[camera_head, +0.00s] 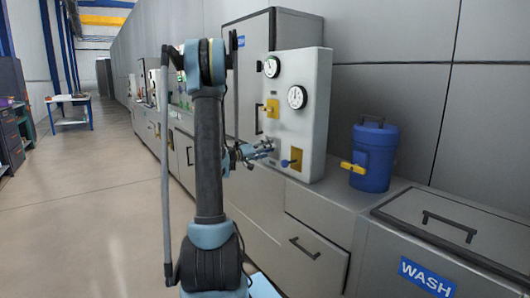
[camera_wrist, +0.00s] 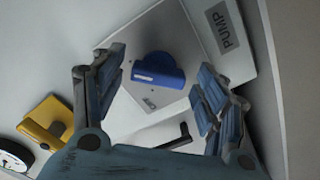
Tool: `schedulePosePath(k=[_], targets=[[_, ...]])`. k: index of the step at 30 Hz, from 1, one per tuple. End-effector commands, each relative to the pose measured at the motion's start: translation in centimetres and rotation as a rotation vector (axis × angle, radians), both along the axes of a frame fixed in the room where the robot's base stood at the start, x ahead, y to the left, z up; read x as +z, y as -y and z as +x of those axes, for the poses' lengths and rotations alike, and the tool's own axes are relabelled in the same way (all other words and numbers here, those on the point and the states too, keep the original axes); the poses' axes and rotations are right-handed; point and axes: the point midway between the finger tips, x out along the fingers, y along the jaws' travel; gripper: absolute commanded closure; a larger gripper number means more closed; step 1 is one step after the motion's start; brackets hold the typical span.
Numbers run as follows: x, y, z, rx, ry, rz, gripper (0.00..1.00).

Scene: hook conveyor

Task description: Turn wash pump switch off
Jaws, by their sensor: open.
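In the wrist view a blue rotary switch (camera_wrist: 160,70) sits on a pale plate, with a grey label reading PUMP (camera_wrist: 227,26) beside it. Its bar lies roughly sideways in the picture, with a white mark on its left part. My gripper (camera_wrist: 162,66) is open, with one finger on each side of the switch. I see space between each finger and the switch. In the head view my gripper (camera_head: 264,149) is at the lower left of the pale gauge panel (camera_head: 310,120); the PUMP switch is not clearly visible there.
A cabinet labelled WASH (camera_head: 427,277) is nearest. The floor at left is clear.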

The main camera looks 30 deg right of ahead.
Motion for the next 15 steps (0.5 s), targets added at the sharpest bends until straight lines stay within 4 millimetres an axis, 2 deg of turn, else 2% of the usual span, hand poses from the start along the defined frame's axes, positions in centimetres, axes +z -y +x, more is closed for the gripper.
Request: schedulePosePath(k=[4,9,10,15], targets=[[0.00,-0.01,0.00,0.000,0.000,0.000,0.36],[-0.01,-0.02,-0.01,0.000,0.000,0.000,0.74],[-0.01,-0.02,0.01,0.000,0.000,0.000,0.77],[-0.04,-0.03,0.04,0.001,-0.001,0.001,0.77]])
